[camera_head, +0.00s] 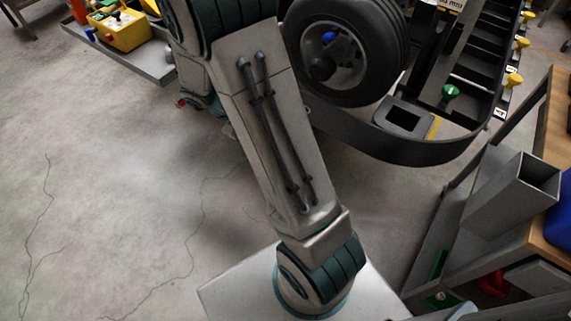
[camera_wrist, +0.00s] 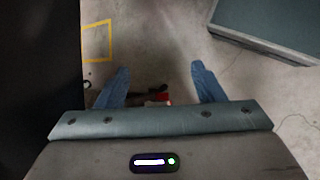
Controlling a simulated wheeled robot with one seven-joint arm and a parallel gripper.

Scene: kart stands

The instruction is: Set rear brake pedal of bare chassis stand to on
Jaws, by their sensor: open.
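My gripper (camera_wrist: 162,84) shows in the wrist view with its two blue fingers spread wide. A small dark and red part (camera_wrist: 157,96) shows between the fingers near the palm edge, partly hidden by the palm. I cannot tell whether it is the rear brake pedal, how far below the fingers it lies, or how it is set. In the head view my arm crosses the middle and hides part of the kart stand, which has a black wheel (camera_head: 345,50) and a curved black bumper (camera_head: 400,150). No pedal is clearly identifiable there, and my gripper is out of that view.
A bench with a grey square tube (camera_head: 512,190) is at the right. A yellow box (camera_head: 122,30) sits on a grey shelf at the upper left. The floor at the left is clear.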

